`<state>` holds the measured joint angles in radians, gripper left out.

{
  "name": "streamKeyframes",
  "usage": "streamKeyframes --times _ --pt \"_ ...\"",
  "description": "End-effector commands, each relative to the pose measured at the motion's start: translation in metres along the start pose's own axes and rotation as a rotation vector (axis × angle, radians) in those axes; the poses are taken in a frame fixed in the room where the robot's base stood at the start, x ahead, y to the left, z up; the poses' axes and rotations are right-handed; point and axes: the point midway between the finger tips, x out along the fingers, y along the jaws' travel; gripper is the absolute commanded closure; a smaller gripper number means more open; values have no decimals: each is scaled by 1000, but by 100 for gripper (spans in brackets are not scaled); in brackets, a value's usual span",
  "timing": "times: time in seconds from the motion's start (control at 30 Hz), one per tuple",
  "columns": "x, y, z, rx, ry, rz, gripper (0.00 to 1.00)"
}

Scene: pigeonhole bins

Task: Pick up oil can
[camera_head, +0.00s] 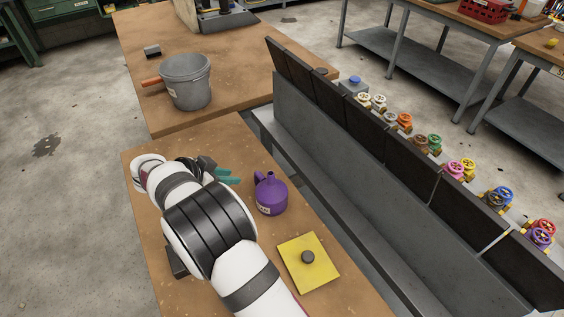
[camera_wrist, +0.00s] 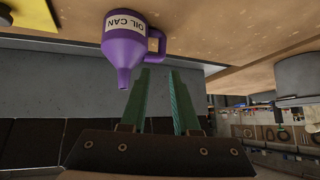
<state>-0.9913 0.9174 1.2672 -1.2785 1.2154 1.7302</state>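The purple oil can (camera_head: 272,197) stands upright on the wooden bench, its narrow spout up and its handle on the side toward my gripper. My gripper (camera_head: 231,176) is left of it, with teal fingers pointing toward the can. In the wrist view, which shows the scene upside down, the oil can (camera_wrist: 125,45) carries a white "OIL CAN" label. There my gripper (camera_wrist: 160,74) is open, with an empty gap between its fingers. One fingertip appears close to the handle; I cannot tell whether they touch.
A yellow square plate with a dark knob (camera_head: 308,272) lies on the bench near the can. A grey bucket (camera_head: 186,82) stands on the bench behind. Grey bins with dark lids (camera_head: 355,140) run along the right, with several coloured valve wheels (camera_head: 460,168) beyond.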

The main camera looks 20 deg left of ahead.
Motion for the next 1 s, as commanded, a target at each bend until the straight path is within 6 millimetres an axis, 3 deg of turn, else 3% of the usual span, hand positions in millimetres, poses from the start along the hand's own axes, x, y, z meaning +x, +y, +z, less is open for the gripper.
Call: streamKeyframes --times 0.3,0.7,1.0 --pt "81 -2 3 6 5 -4 70" --pt "149 -4 8 7 4 -3 70" --pt "157 -4 8 6 4 -5 72"
